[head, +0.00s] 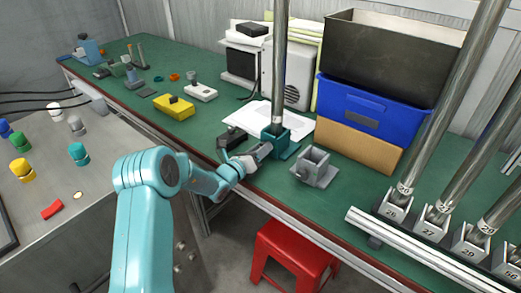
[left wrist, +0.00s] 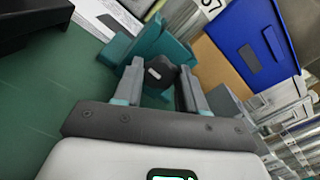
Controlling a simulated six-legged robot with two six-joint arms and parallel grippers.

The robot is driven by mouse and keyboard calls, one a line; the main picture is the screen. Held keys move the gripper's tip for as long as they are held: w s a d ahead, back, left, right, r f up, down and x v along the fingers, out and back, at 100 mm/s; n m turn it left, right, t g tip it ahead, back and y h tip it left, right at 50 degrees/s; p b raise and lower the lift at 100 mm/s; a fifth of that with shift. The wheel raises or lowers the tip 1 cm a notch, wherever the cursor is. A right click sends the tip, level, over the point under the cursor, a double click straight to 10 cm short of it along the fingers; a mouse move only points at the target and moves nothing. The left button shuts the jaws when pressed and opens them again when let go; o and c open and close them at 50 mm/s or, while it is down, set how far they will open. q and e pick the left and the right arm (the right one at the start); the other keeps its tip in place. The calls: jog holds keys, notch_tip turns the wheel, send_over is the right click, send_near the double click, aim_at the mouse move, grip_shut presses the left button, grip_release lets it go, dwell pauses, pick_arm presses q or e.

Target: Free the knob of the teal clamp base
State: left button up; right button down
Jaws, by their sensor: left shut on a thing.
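The teal clamp base (head: 274,136) stands on the green bench top, with a tall metal pole (head: 279,70) upright in it. The base also shows in the left wrist view (left wrist: 152,40). Its dark knob (left wrist: 160,71) faces the left wrist camera and sits between the two fingers. My left gripper (head: 262,151) reaches the near side of the base and is shut on the knob. In the head view the gripper hides the knob. My right gripper is not in view.
A grey clamp base (head: 315,166) stands empty just right of the teal one. A blue bin (head: 364,108) is behind on the right. Numbered poles stand in a rail (head: 402,237) at the right. A red stool (head: 291,250) is below.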

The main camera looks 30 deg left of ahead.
pick_arm(q)
jog(key=shift+f+n, duration=0.15)
jog(key=shift+n, duration=0.15)
jog(key=o, duration=1.1)
jog(key=shift+c, duration=0.2)
jog(key=s, duration=1.2)
jog(key=shift+a, duration=0.45)
